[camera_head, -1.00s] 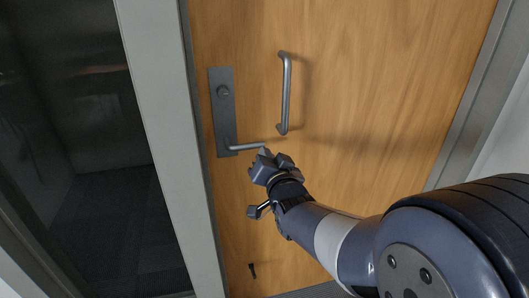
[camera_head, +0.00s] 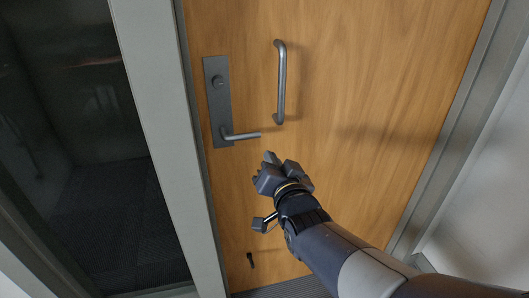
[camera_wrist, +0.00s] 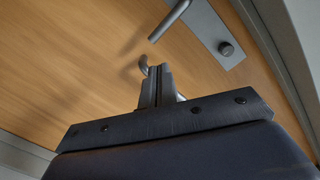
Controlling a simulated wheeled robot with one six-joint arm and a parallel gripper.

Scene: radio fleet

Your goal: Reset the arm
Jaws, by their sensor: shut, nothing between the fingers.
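My gripper (camera_head: 267,162) is in front of a wooden door (camera_head: 350,70), just below and right of the lever handle's free end. In the wrist view my gripper (camera_wrist: 157,72) shows its fingers together, with nothing between them. The lever handle (camera_head: 240,136) sticks out to the right from a dark metal plate (camera_head: 217,105). A gap shows between my gripper and the lever in the head view. In the wrist view the lever (camera_wrist: 170,20) is above the fingertips and apart from them.
A vertical pull handle (camera_head: 281,85) is on the door, right of the plate. A grey frame post (camera_head: 155,110) and a dark glass panel (camera_head: 85,150) are on the left. A small dark fitting (camera_head: 250,260) is low on the door. A pale wall (camera_head: 490,210) is at right.

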